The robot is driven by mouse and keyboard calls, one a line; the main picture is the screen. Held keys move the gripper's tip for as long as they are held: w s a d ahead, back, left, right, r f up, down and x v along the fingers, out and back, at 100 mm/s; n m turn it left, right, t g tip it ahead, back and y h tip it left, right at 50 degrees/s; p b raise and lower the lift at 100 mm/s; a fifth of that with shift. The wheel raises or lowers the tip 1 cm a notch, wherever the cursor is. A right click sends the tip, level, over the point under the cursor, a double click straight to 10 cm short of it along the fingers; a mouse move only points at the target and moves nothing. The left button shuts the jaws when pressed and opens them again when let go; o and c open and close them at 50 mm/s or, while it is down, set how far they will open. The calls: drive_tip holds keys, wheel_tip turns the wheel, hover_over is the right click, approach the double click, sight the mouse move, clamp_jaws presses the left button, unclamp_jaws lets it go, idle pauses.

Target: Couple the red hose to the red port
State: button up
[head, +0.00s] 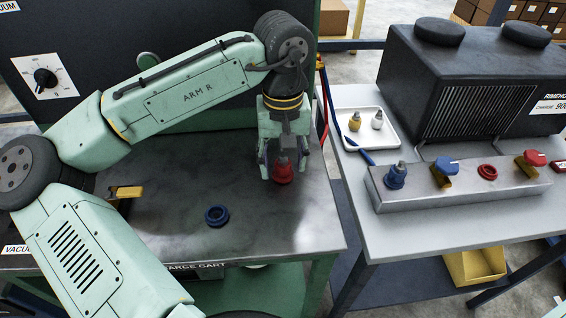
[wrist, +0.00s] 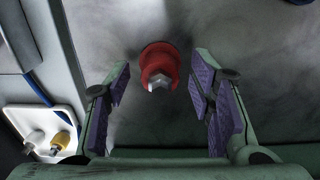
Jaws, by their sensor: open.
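The red hose's coupler (head: 282,172) stands upright on the cart top, a red collar with a metal tip. In the wrist view the red coupler (wrist: 158,68) lies between and a little beyond my open fingers, with gaps on both sides. My gripper (head: 283,170) is open and points down over it. The red port (head: 487,172) is a red ring with a dark centre on the grey manifold (head: 455,203) on the right table. A red valve handle (head: 535,158) is right of it. A red hose (head: 322,85) shows partly behind my arm.
A blue ring (head: 217,215) lies on the cart top (head: 170,225). A blue coupler (head: 396,176) and a blue valve handle (head: 445,168) are on the manifold. A white tray (head: 345,112) holds yellow and grey fittings. A dark machine (head: 460,80) stands behind.

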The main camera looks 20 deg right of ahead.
sight(283, 156)
clamp_jaws()
idle(0.5)
idle(0.3)
drive_tip(key=shift+r+p, duration=2)
drive_tip(key=shift+p, duration=0.15)
drive_tip(key=shift+r, duration=1)
